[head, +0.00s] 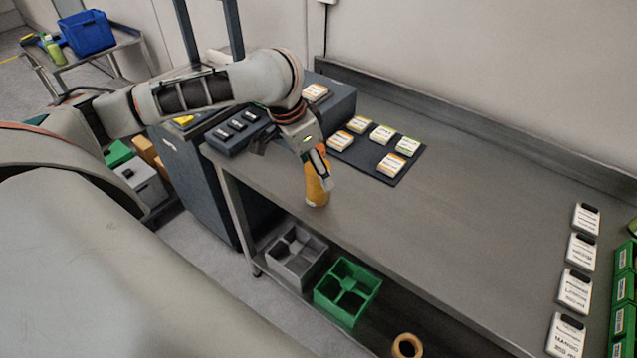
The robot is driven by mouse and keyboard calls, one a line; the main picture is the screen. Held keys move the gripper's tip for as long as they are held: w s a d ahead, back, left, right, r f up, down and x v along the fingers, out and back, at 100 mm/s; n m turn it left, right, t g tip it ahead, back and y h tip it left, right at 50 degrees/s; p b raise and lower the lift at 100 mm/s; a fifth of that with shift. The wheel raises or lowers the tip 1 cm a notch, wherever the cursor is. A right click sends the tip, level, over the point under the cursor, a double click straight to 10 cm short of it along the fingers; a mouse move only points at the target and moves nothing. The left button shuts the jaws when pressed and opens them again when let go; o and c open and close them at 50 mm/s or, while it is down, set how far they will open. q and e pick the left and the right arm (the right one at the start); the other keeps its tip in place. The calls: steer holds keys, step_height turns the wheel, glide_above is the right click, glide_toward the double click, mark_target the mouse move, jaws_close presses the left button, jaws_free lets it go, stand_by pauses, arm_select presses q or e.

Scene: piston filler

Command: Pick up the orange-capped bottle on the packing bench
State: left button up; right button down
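A bottle with an orange-yellow body (316,193) stands upright on the packing bench (440,228), near its front edge. Its top and cap are hidden behind my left gripper (318,166). The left gripper points down from above, with its fingers at the upper part of the bottle. I cannot tell whether the fingers are closed on it or only around it. The bottle's base appears to rest on the bench top. My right gripper is not in view.
A dark mat (375,157) with several labelled packs lies behind the bottle. White labelled cards (575,290) line the right end. A grey divided crate (297,257), a green divided crate (347,291) and a tape-like ring (407,346) sit on the lower shelf. The bench's middle is clear.

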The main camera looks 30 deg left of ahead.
mark_target(318, 181)
arm_select(q)
steer(key=x, duration=0.2)
steer(key=b+x, duration=0.1)
steer(key=shift+s+f, duration=0.25)
steer(key=shift+f, duration=0.25)
steer(key=shift+w+f, duration=0.2)
steer(key=shift+f, duration=0.15)
steer(key=shift+r, duration=0.15)
steer(key=c, duration=1.6)
steer(key=shift+o, duration=0.2)
